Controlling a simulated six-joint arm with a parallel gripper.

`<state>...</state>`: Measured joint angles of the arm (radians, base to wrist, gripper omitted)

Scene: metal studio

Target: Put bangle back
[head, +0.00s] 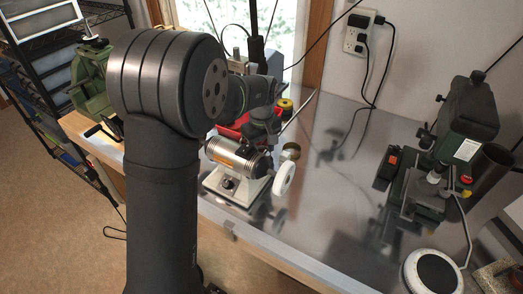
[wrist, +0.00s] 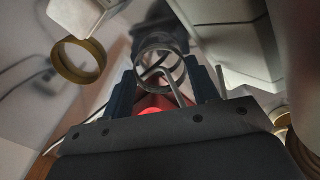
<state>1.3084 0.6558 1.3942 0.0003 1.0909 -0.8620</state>
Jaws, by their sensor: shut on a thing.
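In the wrist view a silver-grey ring, the bangle (wrist: 160,42), sits between the two dark fingers of my gripper (wrist: 165,80), which is shut on it. A thin bent metal rod (wrist: 172,88) shows in line with the ring's opening; I cannot tell whether it passes through the ring. In the head view my arm hides much of the area, and the held bangle cannot be made out there. A brass-coloured ring (wrist: 78,61) shows at the left of the wrist view, apart from my fingers.
A bench polisher (head: 234,160) with a white wheel (head: 284,180) stands close to my arm. A red object (head: 233,130) lies behind it. A drill-press-like machine (head: 440,160) stands at the right, with a round white-rimmed device (head: 433,272) in front. The metal bench (head: 325,205) is clear between them.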

